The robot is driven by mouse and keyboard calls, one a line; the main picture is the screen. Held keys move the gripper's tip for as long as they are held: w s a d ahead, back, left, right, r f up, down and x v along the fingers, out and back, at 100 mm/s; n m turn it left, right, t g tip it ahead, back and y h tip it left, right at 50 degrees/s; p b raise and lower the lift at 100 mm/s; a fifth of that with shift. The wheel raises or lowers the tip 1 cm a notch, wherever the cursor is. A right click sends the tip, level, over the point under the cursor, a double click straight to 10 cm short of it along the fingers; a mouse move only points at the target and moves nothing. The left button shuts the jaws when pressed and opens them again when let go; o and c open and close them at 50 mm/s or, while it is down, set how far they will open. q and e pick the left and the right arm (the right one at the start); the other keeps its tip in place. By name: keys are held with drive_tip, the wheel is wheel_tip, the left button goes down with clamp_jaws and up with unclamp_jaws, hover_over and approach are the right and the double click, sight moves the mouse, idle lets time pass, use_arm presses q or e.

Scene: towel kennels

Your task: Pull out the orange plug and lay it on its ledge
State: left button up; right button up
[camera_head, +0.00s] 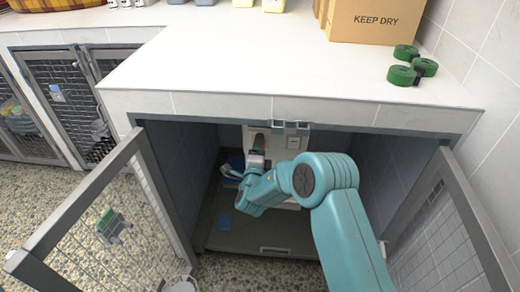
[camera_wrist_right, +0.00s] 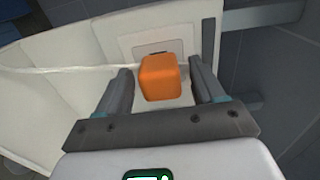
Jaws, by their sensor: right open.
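The orange plug (camera_wrist_right: 160,78) is a rounded block in front of a pale socket plate (camera_wrist_right: 152,47) in the right wrist view. My right gripper (camera_wrist_right: 161,72) is open, with one finger on each side of the plug and a visible gap on both sides. I cannot make out the plug's ledge for certain. My left gripper is not in view.
Open mesh doors stand left (camera_head: 130,215) and right (camera_head: 445,225) of the kennel. The tiled counter (camera_head: 240,70) overhangs it. A "KEEP DRY" box (camera_head: 375,20) and green rolls (camera_head: 403,75) sit on top. A pale cable (camera_wrist_right: 70,69) runs left from the plug.

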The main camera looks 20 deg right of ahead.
drive_tip(key=shift+w+b, duration=0.1)
drive_tip(key=shift+b, duration=0.45)
idle(1.2)
clamp_jaws()
drive_tip(key=shift+v, duration=3)
